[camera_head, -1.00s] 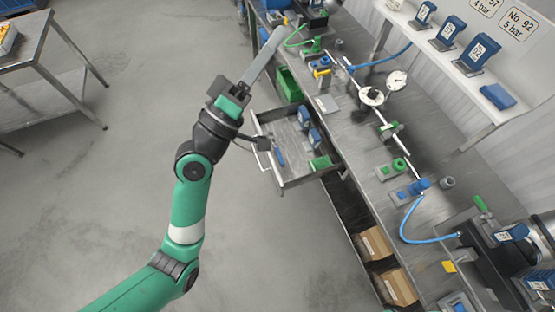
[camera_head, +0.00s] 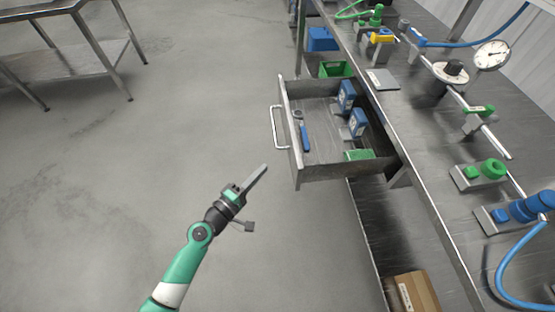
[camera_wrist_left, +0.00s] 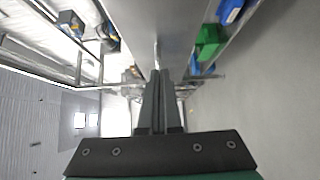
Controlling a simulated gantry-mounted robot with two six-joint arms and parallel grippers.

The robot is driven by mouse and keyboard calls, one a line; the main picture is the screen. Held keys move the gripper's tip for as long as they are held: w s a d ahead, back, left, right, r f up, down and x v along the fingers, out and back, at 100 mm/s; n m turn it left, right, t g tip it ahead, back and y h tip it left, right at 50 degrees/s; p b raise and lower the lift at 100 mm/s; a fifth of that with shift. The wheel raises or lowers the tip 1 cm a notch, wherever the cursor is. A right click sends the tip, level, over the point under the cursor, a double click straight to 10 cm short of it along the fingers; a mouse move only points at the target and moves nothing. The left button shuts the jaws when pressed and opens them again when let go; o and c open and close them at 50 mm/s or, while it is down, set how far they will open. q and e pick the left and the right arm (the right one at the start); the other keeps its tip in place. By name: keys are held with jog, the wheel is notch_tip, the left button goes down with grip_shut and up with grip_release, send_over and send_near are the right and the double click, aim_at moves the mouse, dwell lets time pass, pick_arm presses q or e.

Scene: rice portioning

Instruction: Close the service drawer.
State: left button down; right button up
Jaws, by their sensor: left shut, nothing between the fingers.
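The service drawer (camera_head: 297,161) is pulled out from under the steel workbench in the head view. Its bar handle (camera_head: 276,128) is on the left front face. Inside lie a blue-handled tool (camera_head: 304,136), two blue boxes with labels (camera_head: 357,122) and a green block (camera_head: 359,154). My left gripper (camera_head: 264,168) is shut and empty, left of the drawer's near front corner and apart from the handle in the picture. Its shut fingers (camera_wrist_left: 157,95) also show in the left wrist view. My right gripper is not in view.
The workbench (camera_head: 420,150) carries pipes, valves and a pressure gauge (camera_head: 491,55). A cardboard box (camera_head: 413,294) sits on the lower shelf. A steel table (camera_head: 75,60) stands at the upper left. The floor left of the drawer is clear.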

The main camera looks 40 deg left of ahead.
aim_at(289, 143)
pick_arm(q)
jog(key=w, duration=0.3)
jog(key=w+b, duration=0.1)
jog(key=w, duration=0.6)
jog(key=shift+a+b, duration=0.3)
jog(key=shift+a, duration=0.05)
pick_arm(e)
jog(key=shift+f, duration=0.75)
pick_arm(q)
jog(key=shift+d, duration=0.1)
